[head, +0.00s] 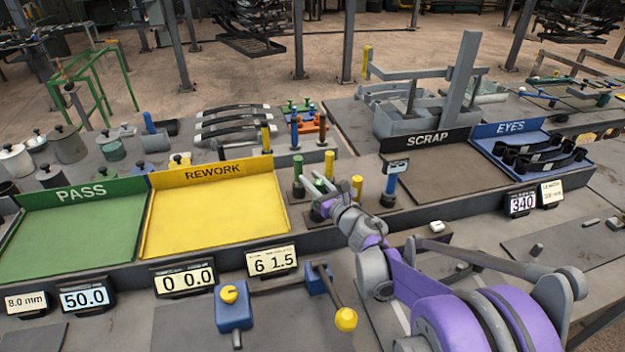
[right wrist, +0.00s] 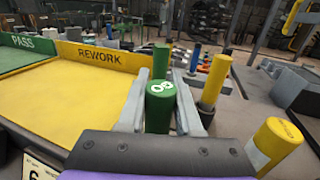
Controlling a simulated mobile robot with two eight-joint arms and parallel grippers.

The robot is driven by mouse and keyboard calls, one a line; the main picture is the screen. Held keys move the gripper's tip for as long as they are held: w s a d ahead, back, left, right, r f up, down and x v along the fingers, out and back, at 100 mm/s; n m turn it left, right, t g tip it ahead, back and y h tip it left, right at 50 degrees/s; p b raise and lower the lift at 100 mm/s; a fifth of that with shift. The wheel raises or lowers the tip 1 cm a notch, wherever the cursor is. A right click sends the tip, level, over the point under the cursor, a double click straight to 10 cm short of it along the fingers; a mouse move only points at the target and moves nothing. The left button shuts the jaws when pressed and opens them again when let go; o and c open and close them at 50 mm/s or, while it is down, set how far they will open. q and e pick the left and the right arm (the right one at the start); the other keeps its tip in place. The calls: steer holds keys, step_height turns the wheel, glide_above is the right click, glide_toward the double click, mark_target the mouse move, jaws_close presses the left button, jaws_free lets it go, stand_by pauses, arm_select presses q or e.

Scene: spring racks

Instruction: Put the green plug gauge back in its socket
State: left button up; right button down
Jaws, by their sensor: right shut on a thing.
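My right gripper (head: 326,198) is over the group of upright gauges at the middle of the bench. In the right wrist view its two grey fingers (right wrist: 160,112) are shut on a green plug gauge (right wrist: 160,106), an upright cylinder with a white mark on its top. Its lower end is hidden by the gripper, so I cannot tell whether it sits in a socket. Another green cylinder (right wrist: 161,58) stands just behind it; it also shows in the head view (head: 298,170). My left gripper is not in view.
Yellow gauges stand close on the right (right wrist: 278,140) and behind (right wrist: 213,82). A blue gauge (head: 391,184) stands further right. The yellow REWORK tray (head: 213,171) and green PASS tray (head: 80,192) lie left. The brown SCRAP tray (head: 428,140) lies right.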

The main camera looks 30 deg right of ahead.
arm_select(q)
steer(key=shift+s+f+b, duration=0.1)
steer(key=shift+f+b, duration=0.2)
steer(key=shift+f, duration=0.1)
arm_select(e)
steer(key=shift+f, duration=0.55)
jaws_free()
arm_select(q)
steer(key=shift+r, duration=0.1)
arm_select(e)
steer(key=shift+r, duration=0.15)
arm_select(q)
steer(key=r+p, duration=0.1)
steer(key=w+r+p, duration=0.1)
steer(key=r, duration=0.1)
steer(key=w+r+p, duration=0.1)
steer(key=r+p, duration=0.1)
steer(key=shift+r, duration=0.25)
arm_select(e)
step_height(320, 180, up, 8)
steer(key=shift+f, duration=0.15)
stand_by(0.4)
